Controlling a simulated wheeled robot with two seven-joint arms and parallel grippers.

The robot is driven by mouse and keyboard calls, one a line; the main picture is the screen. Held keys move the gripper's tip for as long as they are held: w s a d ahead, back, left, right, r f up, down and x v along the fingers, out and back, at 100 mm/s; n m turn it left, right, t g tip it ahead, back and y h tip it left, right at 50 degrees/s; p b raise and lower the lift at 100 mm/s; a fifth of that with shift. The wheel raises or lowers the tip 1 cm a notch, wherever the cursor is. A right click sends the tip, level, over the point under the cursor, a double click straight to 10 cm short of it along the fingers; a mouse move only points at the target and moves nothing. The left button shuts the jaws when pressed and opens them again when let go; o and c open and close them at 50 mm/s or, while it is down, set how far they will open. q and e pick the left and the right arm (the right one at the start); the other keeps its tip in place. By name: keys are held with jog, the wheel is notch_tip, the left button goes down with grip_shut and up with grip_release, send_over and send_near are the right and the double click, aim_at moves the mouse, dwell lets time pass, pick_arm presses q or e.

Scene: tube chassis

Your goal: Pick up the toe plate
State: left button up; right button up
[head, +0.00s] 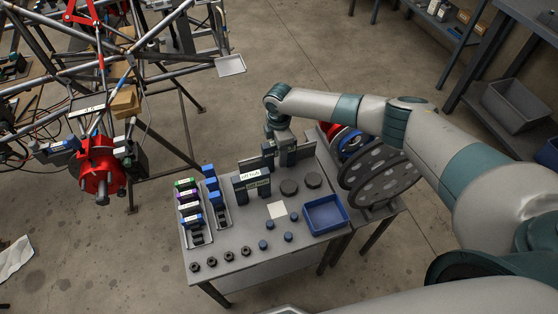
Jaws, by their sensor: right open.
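My right arm reaches in from the right, and my right gripper (280,157) points down over the back edge of the grey work table (232,242). It is open. A similar grey plate edge (305,151) shows just right of the gripper. The view is too small to tell whether the fingers straddle or touch the plate. My left gripper is not in view.
A labelled dark block (252,184) stands just in front of the gripper. Dark round pucks (289,187), a blue tray (326,215), trays of coloured blocks (190,205) and several nuts (228,256) share the table. Dark discs (378,180) stand right; the tube chassis (150,45) is left.

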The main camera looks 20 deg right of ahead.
grip_shut()
jog(key=shift+r, duration=0.1)
dwell(1.3)
